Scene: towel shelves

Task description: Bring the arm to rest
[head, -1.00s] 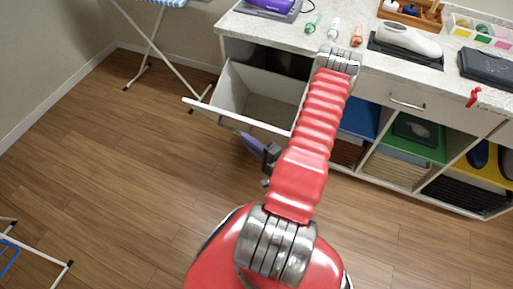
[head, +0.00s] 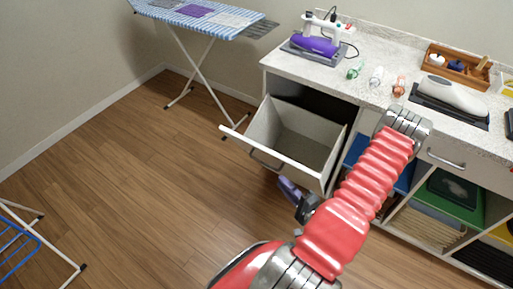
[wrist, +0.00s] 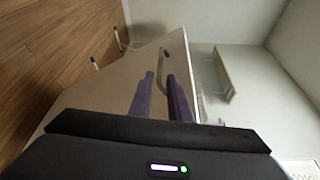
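My red arm (head: 372,185) reaches out over the floor and bends at a silver joint (head: 404,124) before the counter. My gripper (head: 288,188), with purple fingers, hangs low in front of the pulled-out white bin drawer (head: 283,157). In the wrist view, the two purple fingers of my gripper (wrist: 160,97) stand apart beside the drawer front (wrist: 98,93). The drawer's handle (wrist: 162,68) shows between and beyond the fingertips. It also shows in the head view (head: 263,161), just above the fingers. I cannot tell whether they touch it. I see nothing held.
Open shelves with folded towels lie below. An ironing board (head: 200,16) stands at the back, a drying rack (head: 35,240) at left. The floor between is clear.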

